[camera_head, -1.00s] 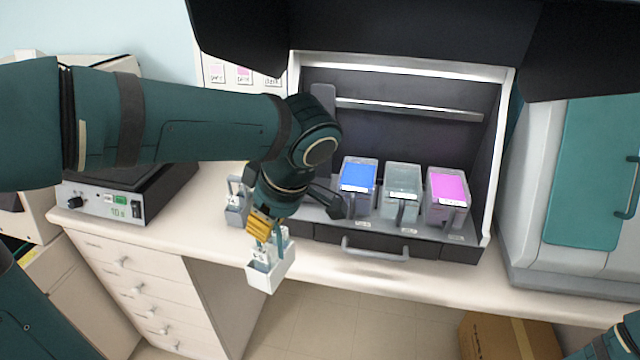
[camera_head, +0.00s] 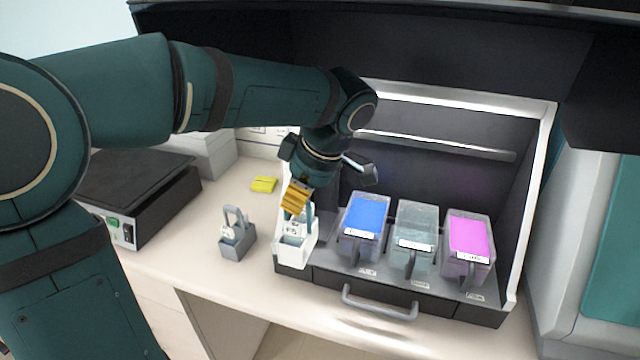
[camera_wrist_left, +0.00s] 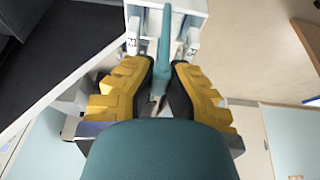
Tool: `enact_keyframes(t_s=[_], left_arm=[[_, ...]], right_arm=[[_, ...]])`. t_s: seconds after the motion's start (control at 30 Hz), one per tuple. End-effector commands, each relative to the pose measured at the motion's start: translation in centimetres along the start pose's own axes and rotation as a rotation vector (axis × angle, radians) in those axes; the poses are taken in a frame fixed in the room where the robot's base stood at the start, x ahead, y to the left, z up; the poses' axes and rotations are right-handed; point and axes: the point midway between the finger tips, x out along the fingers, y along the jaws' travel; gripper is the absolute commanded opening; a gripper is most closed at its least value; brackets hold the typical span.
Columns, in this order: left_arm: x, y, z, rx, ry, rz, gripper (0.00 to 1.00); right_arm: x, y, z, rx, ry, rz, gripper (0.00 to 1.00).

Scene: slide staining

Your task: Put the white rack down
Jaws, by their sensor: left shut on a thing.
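The white rack (camera_head: 293,250) holds labelled slides and has a teal upright handle. My left gripper (camera_head: 297,202), with yellow ribbed fingers, is shut on this handle from above. The rack is upright at the left front corner of the dark hood base, left of the blue-filled container (camera_head: 362,225). I cannot tell whether its bottom touches a surface. In the left wrist view, the gripper (camera_wrist_left: 160,78) closes around the teal handle, and part of the white rack (camera_wrist_left: 190,6) shows beyond it. My right gripper is out of view.
A grey rack (camera_head: 237,244) stands on the counter to the left. A clear container (camera_head: 414,238) and a pink one (camera_head: 467,245) stand right of the blue one. A drawer handle (camera_head: 378,304) juts out in front. A yellow pad (camera_head: 264,184) lies behind the grey rack.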

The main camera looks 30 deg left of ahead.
Motion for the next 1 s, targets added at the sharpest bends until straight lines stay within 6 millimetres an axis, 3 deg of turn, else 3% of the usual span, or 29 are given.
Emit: enact_keyframes(t_s=[0.2,0.4,0.73,1.0], left_arm=[[0.0,5.5,0.0,-0.002,0.003,-0.002,0.00],[0.0,9.4,0.0,-0.001,0.002,0.000,0.00],[0.1,11.6,0.0,0.000,0.001,-0.001,0.00],[3.3,11.4,1.3,0.001,0.001,-0.001,0.00]], right_arm=[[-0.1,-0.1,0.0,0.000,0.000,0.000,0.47],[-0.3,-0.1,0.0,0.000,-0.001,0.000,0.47],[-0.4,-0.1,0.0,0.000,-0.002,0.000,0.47],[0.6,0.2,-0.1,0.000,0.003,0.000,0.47]])
